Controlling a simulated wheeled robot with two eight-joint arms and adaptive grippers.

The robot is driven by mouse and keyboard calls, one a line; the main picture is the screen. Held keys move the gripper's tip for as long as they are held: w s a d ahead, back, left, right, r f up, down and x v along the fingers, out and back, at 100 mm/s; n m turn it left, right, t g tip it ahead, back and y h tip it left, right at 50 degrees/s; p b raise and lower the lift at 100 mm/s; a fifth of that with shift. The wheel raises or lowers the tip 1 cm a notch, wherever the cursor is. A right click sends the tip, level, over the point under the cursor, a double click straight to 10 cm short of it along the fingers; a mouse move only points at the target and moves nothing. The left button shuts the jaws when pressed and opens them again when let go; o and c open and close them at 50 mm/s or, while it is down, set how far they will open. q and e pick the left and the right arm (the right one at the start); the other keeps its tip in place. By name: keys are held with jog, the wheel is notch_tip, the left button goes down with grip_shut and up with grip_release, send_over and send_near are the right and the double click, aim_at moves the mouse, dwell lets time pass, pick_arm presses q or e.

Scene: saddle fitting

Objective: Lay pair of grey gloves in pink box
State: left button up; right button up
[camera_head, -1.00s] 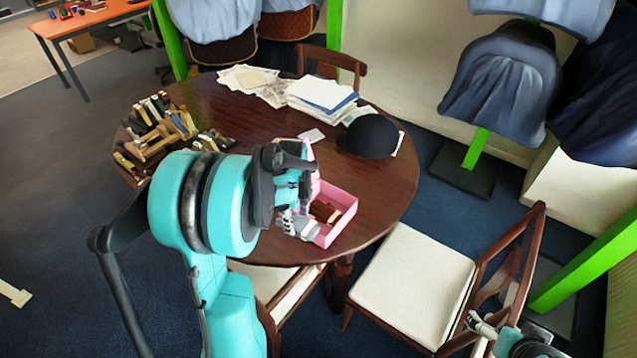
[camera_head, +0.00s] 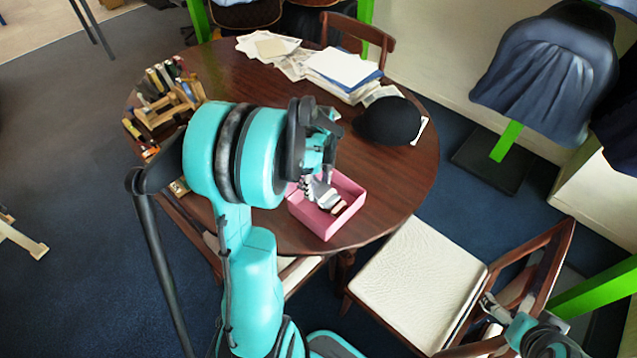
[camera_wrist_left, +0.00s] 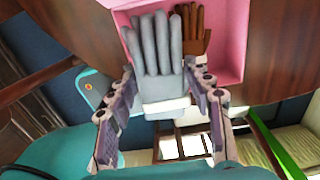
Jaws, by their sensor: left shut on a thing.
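The pink box (camera_head: 337,226) stands near the front edge of the round table. The grey gloves (camera_head: 322,194) are over its opening; whether they touch its floor I cannot tell. In the left wrist view the gloves (camera_wrist_left: 152,45) lie flat together, fingers pointing into the pink box (camera_wrist_left: 233,40), with their pale cuff between my left gripper's fingers (camera_wrist_left: 165,98). My left gripper (camera_head: 316,178) is shut on them, partly hidden by its wrist. My right gripper (camera_head: 490,305) is at the lower right, away from the table; its jaws are unclear.
A brown glove (camera_wrist_left: 191,28) lies in the box beside the grey ones. A black cap (camera_head: 388,122) and papers (camera_head: 342,70) lie behind on the table (camera_head: 400,185). A tool rack (camera_head: 165,105) stands at left. A cream-seated chair (camera_head: 415,275) is at front right.

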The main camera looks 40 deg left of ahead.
pick_arm(q)
jog(key=shift+f+b, duration=1.45)
jog(key=shift+f, duration=0.85)
jog(key=shift+f+b, duration=0.4)
jog(key=shift+b, duration=0.05)
jog(key=shift+f+b, duration=0.3)
jog(key=shift+f, duration=0.05)
jog(key=shift+f, duration=0.3)
jog(key=shift+f+b, duration=0.2)
jog(key=shift+b, duration=0.25)
jog(key=shift+f+b, duration=0.35)
jog(key=shift+b, duration=0.05)
dwell(0.5)
jog(key=o, duration=1.2)
jog(key=shift+o, duration=0.7)
